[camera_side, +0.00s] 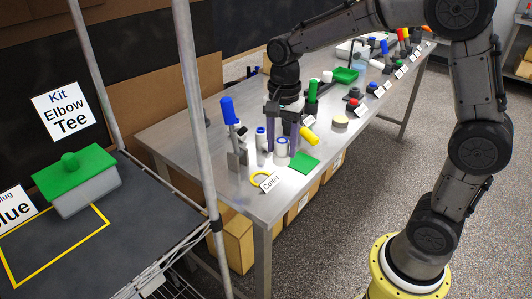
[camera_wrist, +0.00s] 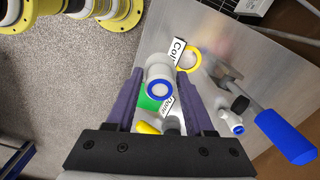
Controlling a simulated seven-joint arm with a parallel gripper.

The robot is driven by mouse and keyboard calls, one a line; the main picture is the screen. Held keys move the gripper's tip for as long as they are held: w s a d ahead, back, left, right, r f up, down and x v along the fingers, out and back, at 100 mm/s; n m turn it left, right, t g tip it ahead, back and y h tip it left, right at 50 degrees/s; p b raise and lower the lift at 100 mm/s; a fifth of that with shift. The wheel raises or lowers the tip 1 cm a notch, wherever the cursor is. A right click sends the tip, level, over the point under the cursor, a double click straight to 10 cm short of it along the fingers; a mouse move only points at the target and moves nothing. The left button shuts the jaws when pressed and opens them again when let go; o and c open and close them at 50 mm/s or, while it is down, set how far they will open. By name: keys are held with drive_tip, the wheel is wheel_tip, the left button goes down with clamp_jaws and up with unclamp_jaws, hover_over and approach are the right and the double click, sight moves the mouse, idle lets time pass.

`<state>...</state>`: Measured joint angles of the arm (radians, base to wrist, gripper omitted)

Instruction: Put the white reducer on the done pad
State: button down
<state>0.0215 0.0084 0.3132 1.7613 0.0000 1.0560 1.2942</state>
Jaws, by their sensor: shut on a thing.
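The white reducer (camera_side: 282,148), a short white cylinder with a blue ring at its end, is between the purple fingers of my gripper (camera_side: 281,147). In the wrist view the reducer (camera_wrist: 158,80) sits between the fingertips, with its blue-ringed end facing the camera. My gripper is shut on it. The done pad (camera_side: 303,163) is a flat green square just right of the reducer in the side view. In the wrist view the pad (camera_wrist: 147,101) is partly hidden behind the reducer, with its "Done" card beside it. I cannot tell how far the reducer is above the table.
A yellow ring (camera_side: 259,176) with a "Collet" card lies near the front edge. A blue-handled tool (camera_side: 229,112) and a white-and-blue fitting (camera_side: 261,138) stand left of my gripper. A yellow cylinder (camera_side: 309,136) is close on the right. A green tray (camera_side: 346,75) stands farther back.

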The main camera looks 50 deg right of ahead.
drive_tip(key=s+r, duration=0.3)
drive_tip(key=s, duration=0.4)
drive_tip(key=s+d, duration=0.5)
drive_tip(key=d, duration=0.3)
drive_tip(key=w+d+f, duration=0.1)
drive_tip(key=w+f, duration=0.2)
drive_tip(key=w, duration=0.1)
drive_tip(key=w+d+f, duration=0.2)
drive_tip(key=w+f, duration=0.1)
drive_tip(key=w, duration=0.1)
drive_tip(key=w+d+f, duration=0.2)
drive_tip(key=w+f, duration=0.1)
drive_tip(key=w, duration=0.2)
drive_tip(key=shift+f, duration=0.1)
drive_tip(key=shift+w+f, duration=0.15)
drive_tip(key=shift+f, duration=0.75)
drive_tip(key=shift+w+f, duration=0.1)
drive_tip(key=shift+f, duration=0.75)
drive_tip(key=shift+f, duration=0.1)
drive_tip(key=shift+c, duration=1.4)
unclamp_jaws()
